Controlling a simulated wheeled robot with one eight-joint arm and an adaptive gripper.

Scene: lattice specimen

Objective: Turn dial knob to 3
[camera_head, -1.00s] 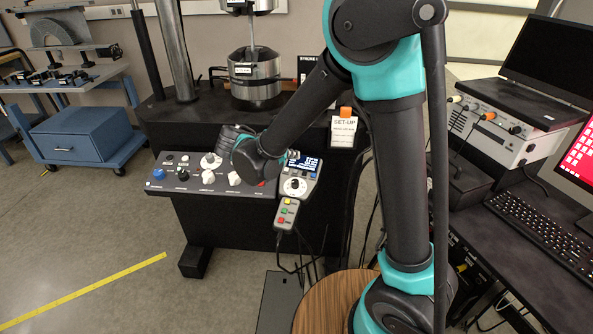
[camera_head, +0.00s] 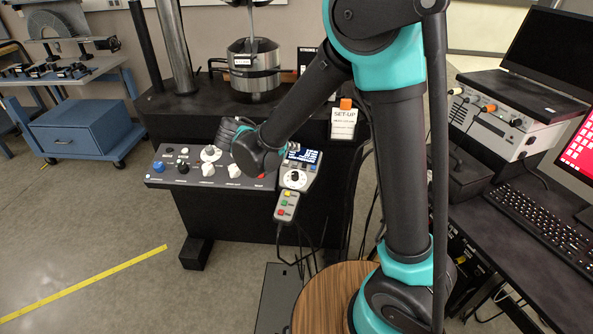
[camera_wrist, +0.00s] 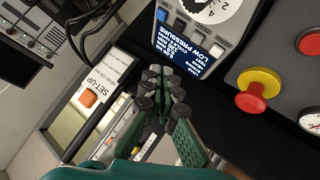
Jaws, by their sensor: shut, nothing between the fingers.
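The dial knob (camera_head: 295,179) is a black knob on a white round dial, on the grey control unit below its blue screen (camera_head: 306,156). In the wrist view only part of the dial (camera_wrist: 222,10) shows at the top edge, with a 2 and a 4 readable; I cannot tell where the knob points. The screen (camera_wrist: 182,49) reads "LOW PRESSURE". My gripper (camera_wrist: 161,92) has its fingers together and empty, beside the screen end of the unit and apart from the dial in the picture. In the head view my wrist mostly hides the fingers.
A panel with white knobs (camera_head: 234,171) and a blue button (camera_head: 158,168) lies left of the unit. The wrist view shows a red button on a yellow collar (camera_wrist: 258,90). A SET-UP sign (camera_head: 345,119) stands behind, right of the unit. Cables hang below the unit.

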